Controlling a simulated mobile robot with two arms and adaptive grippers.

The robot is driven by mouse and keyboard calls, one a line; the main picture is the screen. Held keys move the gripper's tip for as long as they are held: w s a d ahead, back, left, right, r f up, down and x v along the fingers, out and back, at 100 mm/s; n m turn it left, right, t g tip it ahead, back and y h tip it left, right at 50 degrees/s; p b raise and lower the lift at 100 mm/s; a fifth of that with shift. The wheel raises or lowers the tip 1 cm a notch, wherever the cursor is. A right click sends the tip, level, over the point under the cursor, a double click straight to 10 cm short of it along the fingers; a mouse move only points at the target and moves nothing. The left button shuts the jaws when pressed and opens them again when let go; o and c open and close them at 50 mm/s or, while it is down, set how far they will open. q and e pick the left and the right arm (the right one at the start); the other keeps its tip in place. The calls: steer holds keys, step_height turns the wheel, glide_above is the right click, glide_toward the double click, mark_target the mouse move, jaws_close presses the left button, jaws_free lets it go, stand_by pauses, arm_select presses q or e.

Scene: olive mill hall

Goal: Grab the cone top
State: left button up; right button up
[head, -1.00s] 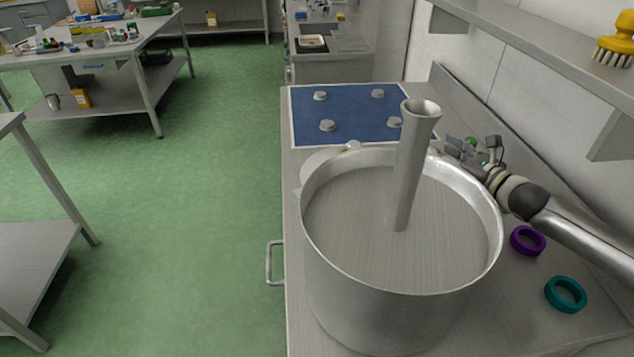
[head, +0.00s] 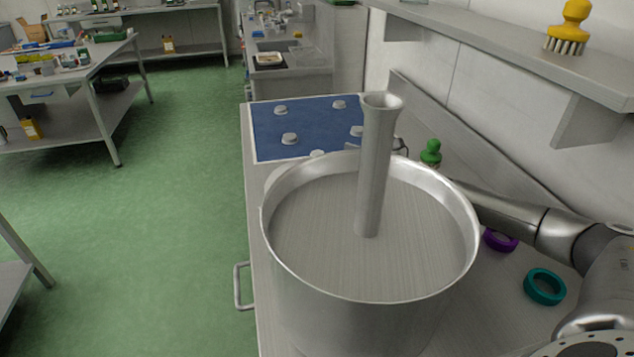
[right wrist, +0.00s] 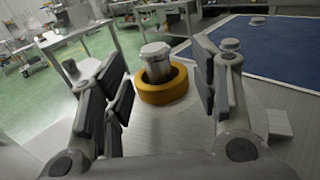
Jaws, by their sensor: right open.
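A tall steel post with a flared, cone-like top (head: 382,101) stands upright in a large round steel pot (head: 288,318). My right arm comes in from the right and passes behind the pot, which hides most of the gripper in the head view. In the right wrist view my right gripper (right wrist: 165,88) is open, with nothing clamped. Between and beyond its fingers a short metal post with a capped top (right wrist: 155,52) rises through an orange ring (right wrist: 163,92). I cannot tell which top is the cone top. My left gripper is not in view.
A blue mat (head: 312,118) with several grey discs lies behind the pot. A purple ring (head: 501,241) and a teal ring (head: 544,287) lie right of the pot. A green-topped bottle (head: 431,152) stands near the wall. A shelf (head: 500,40) holds a yellow brush (head: 569,28).

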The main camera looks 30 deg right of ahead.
steer(key=shift+w+a+r, duration=0.1)
steer(key=shift+w+a, duration=0.15)
steer(key=shift+w, duration=0.05)
steer(key=p+x, duration=0.2)
steer(key=x, duration=0.2)
steer(key=shift+a, duration=0.3)
steer(key=shift+w+a, duration=0.1)
steer(key=shift+w, duration=0.05)
jaws_close()
